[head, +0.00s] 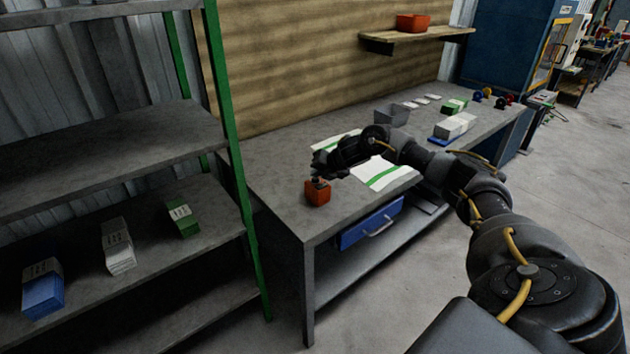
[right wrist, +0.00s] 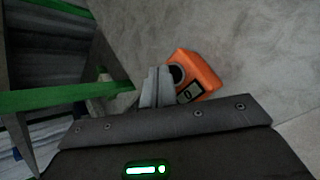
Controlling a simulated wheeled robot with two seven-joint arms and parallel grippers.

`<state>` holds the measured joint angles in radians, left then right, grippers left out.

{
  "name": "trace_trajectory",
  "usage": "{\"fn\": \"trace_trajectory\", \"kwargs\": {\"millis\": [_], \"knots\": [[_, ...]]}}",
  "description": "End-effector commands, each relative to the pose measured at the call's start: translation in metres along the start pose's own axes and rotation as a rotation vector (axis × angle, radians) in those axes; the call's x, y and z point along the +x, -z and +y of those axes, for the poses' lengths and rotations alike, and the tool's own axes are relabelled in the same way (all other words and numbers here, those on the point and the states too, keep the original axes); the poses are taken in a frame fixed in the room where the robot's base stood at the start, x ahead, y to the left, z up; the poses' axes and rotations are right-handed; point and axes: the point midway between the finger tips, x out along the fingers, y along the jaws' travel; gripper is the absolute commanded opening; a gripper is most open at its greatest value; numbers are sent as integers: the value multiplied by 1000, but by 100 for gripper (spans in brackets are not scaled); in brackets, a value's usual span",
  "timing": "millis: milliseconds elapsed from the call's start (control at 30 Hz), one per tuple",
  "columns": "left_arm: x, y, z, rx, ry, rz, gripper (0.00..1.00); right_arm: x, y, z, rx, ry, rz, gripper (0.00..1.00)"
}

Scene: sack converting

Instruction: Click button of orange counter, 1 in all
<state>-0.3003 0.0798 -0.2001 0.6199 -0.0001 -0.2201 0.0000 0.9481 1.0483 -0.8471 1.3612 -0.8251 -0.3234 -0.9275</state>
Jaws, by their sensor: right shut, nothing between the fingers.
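The orange counter (head: 317,194) stands on the grey workbench (head: 275,205) near its left front corner. In the right wrist view the counter (right wrist: 205,70) shows a round dark button (right wrist: 177,73) and a small display (right wrist: 190,92). My right gripper (head: 318,178) is shut and empty, with its fingertips right above the counter in the head view. In the right wrist view its fingers (right wrist: 157,75) overlap the edge of the counter beside the button. I cannot tell whether they touch it. My left gripper is not in view.
White and green sacks (head: 385,174) lie flat on the bench beneath my right arm. A grey bin (head: 392,114) and stacked bundles (head: 452,127) stand farther back. A grey shelf with a green post (head: 235,150) rises close on the left. A blue drawer (head: 370,225) hangs under the bench.

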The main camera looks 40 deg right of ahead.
Motion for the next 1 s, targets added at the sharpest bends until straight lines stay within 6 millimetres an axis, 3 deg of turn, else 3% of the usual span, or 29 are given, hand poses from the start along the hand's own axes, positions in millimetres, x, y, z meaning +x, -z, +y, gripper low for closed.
{"fn": "trace_trajectory", "kwargs": {"millis": [1000], "knots": [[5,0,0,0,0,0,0,6,5,-4,0,0,1,0]]}}
